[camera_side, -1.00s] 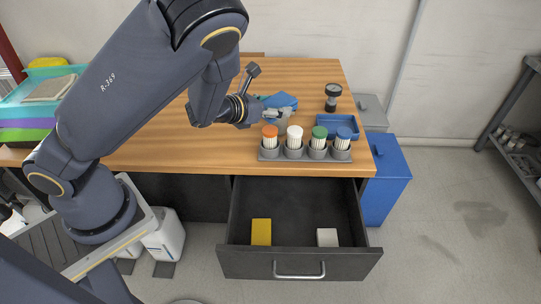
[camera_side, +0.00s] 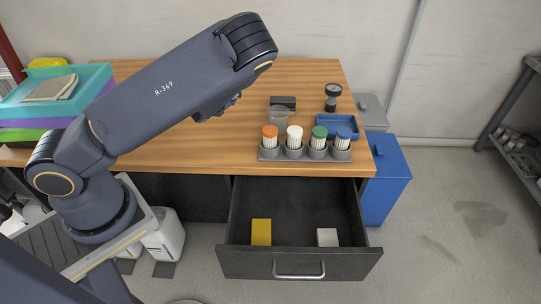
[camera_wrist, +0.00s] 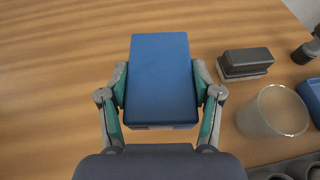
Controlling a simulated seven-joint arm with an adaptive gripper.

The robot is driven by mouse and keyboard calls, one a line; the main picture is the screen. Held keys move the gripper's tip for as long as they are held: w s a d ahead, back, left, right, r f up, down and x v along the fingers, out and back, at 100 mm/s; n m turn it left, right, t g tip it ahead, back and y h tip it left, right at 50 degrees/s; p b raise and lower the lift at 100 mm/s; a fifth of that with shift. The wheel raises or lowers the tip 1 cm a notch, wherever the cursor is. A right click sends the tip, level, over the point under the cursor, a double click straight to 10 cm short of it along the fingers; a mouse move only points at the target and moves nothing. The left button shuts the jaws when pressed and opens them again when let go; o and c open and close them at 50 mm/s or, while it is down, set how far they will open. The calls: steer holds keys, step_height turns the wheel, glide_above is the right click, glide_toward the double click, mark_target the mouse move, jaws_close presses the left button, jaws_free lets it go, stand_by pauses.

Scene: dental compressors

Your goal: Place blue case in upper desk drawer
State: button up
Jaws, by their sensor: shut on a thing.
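The blue case (camera_wrist: 160,82) is a flat blue box held between the two fingers of my gripper (camera_wrist: 160,92) in the wrist view, with wooden desktop showing behind it. My gripper is shut on its sides. The upper desk drawer (camera_side: 270,205) is pulled out below the desk's front edge. It holds a yellow block (camera_side: 261,232) at the left and a white block (camera_side: 327,237) at the right, both near the front. The rest of its floor is bare.
A rack (camera_side: 305,154) of several capped containers stands along the desk's front edge above the drawer. Behind it are a clear cup (camera_side: 278,120), a dark block (camera_side: 283,102), a blue tray (camera_side: 337,126) and a dark hourglass-shaped item (camera_side: 332,97). Stacked coloured trays (camera_side: 95,85) stand at the left.

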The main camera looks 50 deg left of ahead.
steer(key=n+g+y, duration=0.1)
glide_above(215, 120)
step_height(215, 120, down, 2)
step_height(215, 120, down, 8)
steer(key=shift+a+r, duration=0.15)
steer(key=o, duration=1.3)
